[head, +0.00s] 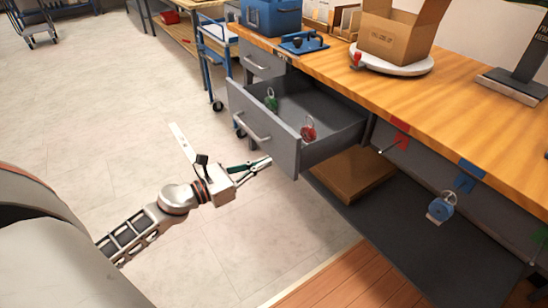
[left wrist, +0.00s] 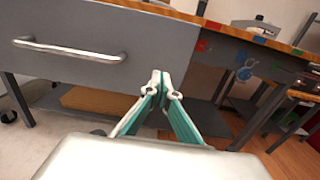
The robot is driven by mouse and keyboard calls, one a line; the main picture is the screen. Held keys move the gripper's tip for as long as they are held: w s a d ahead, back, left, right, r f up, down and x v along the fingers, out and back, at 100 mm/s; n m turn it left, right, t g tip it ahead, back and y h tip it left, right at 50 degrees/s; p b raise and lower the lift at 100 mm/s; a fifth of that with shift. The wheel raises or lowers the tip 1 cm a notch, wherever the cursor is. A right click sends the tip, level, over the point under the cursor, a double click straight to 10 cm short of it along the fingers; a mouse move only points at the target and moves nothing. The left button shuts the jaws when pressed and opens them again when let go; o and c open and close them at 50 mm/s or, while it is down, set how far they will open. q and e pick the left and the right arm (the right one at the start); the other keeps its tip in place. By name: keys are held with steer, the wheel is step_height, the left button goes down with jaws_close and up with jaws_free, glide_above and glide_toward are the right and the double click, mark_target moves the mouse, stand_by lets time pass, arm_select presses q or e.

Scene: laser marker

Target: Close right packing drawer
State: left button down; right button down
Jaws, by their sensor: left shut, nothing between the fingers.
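The packing drawer (head: 272,135) is a grey drawer pulled out of the workbench, open at the top. A green item (head: 271,101) and a red item (head: 308,131) lie inside it. Its front panel carries a silver bar handle (head: 252,127); in the left wrist view the handle (left wrist: 68,50) is on the left of the panel. My left gripper (head: 268,161) is shut and empty, just in front of the panel's lower right end. In the left wrist view its fingertips (left wrist: 160,82) overlap the panel's right edge; I cannot tell whether they touch. My right gripper does not show.
A closed grey drawer (head: 263,64) is beyond the open one. The wooden benchtop (head: 440,95) carries a cardboard box (head: 393,35) and a blue case (head: 271,17). A blue tape roll (head: 441,207) hangs below the right edge. The floor left of the drawer is clear.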

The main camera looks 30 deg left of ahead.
mark_target(284, 154)
arm_select(q)
steer(key=x, duration=0.3)
steer(key=shift+w+d, duration=0.1)
steer(key=shift+w, duration=0.1)
steer(key=shift+w+d, duration=0.15)
steer(key=shift+w, duration=0.1)
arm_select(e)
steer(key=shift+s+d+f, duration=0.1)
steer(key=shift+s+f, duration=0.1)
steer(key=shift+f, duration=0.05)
